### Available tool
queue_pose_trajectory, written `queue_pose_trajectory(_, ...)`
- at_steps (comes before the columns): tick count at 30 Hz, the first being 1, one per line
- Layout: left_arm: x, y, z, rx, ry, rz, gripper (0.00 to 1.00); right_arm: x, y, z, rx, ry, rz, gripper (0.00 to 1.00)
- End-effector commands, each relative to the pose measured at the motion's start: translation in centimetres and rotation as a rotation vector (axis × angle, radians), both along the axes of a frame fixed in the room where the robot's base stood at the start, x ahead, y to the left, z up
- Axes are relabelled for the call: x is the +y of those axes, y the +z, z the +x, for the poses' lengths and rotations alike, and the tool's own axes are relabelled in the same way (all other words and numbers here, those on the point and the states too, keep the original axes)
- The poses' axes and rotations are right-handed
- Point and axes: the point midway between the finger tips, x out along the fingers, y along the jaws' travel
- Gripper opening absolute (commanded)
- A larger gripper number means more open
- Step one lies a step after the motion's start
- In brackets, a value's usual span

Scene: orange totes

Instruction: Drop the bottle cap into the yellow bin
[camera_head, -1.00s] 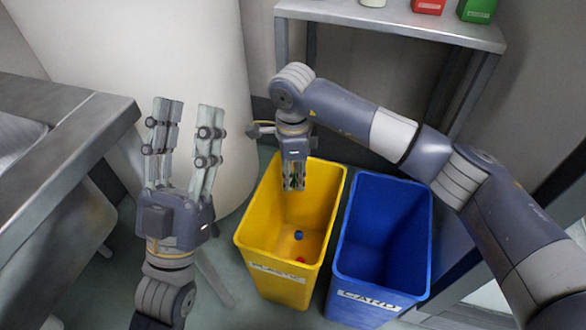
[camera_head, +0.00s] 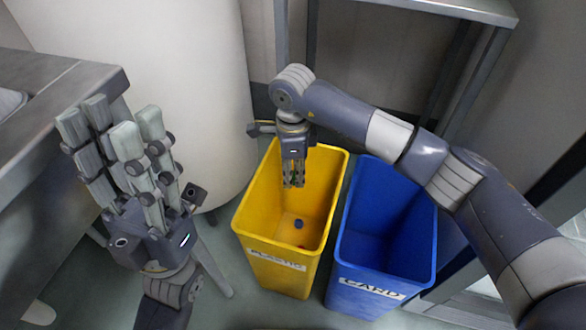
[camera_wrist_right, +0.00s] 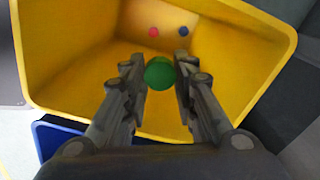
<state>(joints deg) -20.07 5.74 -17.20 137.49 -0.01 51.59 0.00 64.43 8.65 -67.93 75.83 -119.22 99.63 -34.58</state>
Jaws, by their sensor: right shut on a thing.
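The yellow bin (camera_head: 262,208) stands on the floor in the middle of the head view, with a label reading PLASTIC. My right gripper (camera_head: 293,184) points down inside the bin's opening, above its bottom. In the right wrist view my right gripper (camera_wrist_right: 153,75) is shut on a green bottle cap (camera_wrist_right: 160,74), held between its fingertips over the bin. A blue cap (camera_wrist_right: 184,31) and a red cap (camera_wrist_right: 154,32) lie on the bin's bottom. My left gripper (camera_head: 110,125) is open and empty at the left, fingers pointing up.
A blue bin (camera_head: 385,240) labelled CARD stands right beside the yellow bin. A metal table (camera_head: 75,95) is at the left, and a metal shelf (camera_head: 455,8) stands at the back right. A large white cylinder (camera_head: 185,80) stands behind the yellow bin's left side.

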Motion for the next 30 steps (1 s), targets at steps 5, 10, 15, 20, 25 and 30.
queue_pose_trajectory(5, 0.0, 0.0, 0.0, -0.001, 0.0, 0.0, 0.4, 0.0, 0.0, 0.0, 0.0, 0.0, 0.0, 0.19)
queue_pose_trajectory(10, 0.0, 0.0, 0.0, -0.001, 0.0, 0.0, 0.4, 0.0, 0.0, 0.0, 0.0, 0.0, 0.0, 0.49)
queue_pose_trajectory(15, 0.0, 0.0, 0.0, 0.0, -0.001, 0.0, 0.4, 0.0, 0.0, 0.0, 0.0, 0.0, 0.0, 0.49)
queue_pose_trajectory(20, 0.0, 0.1, 0.0, -0.001, 0.001, 0.0, 0.4, 0.0, 0.1, 0.0, -0.001, 0.0, 0.0, 0.49)
queue_pose_trajectory(25, 0.0, 0.1, 0.0, -0.001, 0.001, 0.0, 0.4, 0.0, 1.7, 0.1, -0.004, -0.001, 0.002, 0.49)
queue_pose_trajectory(30, 0.0, 0.1, 0.0, -0.001, 0.0, 0.0, 0.4, 0.0, 5.3, 0.2, -0.006, 0.0, 0.001, 0.49)
